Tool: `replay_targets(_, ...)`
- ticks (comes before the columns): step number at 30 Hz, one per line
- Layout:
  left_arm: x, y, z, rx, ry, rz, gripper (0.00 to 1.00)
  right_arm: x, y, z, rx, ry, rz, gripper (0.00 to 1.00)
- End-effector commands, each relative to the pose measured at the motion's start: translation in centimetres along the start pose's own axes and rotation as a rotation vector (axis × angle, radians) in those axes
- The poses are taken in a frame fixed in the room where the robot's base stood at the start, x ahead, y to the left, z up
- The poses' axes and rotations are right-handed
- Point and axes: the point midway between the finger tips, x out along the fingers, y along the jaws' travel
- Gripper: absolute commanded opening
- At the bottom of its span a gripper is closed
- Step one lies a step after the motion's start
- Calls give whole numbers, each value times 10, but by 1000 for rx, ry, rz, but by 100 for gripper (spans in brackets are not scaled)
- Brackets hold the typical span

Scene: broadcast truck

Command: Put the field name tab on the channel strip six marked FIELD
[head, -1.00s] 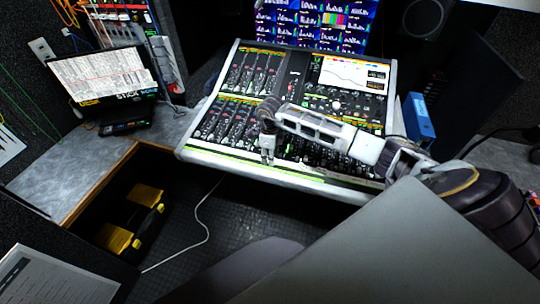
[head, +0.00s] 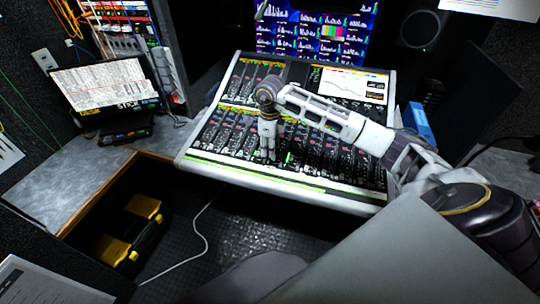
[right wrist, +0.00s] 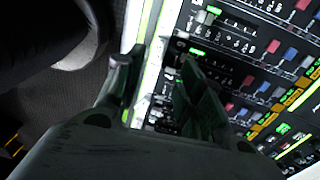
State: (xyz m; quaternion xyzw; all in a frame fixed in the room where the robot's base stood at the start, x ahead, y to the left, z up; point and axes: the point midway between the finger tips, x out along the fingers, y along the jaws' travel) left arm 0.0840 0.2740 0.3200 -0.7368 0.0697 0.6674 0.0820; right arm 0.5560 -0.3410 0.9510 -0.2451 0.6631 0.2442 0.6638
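The mixing console (head: 250,177) fills the middle of the head view, its rows of channel strips running up from the front edge. My right gripper (head: 267,157) points down over the lower strips, left of the console's centre. In the right wrist view my right gripper (right wrist: 158,88) has its two dark fingers apart, with console surface showing between them and nothing clearly held. The strips there carry red and blue caps and small green lit labels. The name tab cannot be made out, and the marking FIELD cannot be read. My left gripper is not in view.
A laptop-like screen (head: 105,88) stands on the grey side desk (head: 80,178) at left. A yellow-and-black case (head: 128,235) sits on the floor below, near a white cable (head: 203,225). A blue box (head: 418,122) stands right of the console, monitors (head: 315,30) behind.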

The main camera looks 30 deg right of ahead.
Motion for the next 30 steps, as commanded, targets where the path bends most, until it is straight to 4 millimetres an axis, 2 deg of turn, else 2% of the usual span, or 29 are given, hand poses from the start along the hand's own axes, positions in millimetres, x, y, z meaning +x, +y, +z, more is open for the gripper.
replay_targets(4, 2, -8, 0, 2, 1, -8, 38, -13, 0, 0, 0, -1, 0, 38)
replay_targets(10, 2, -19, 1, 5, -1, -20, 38, -20, 0, 0, 0, 1, 1, 38)
replay_targets(30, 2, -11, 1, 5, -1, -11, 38, -20, 0, 0, 0, 1, 1, 38)
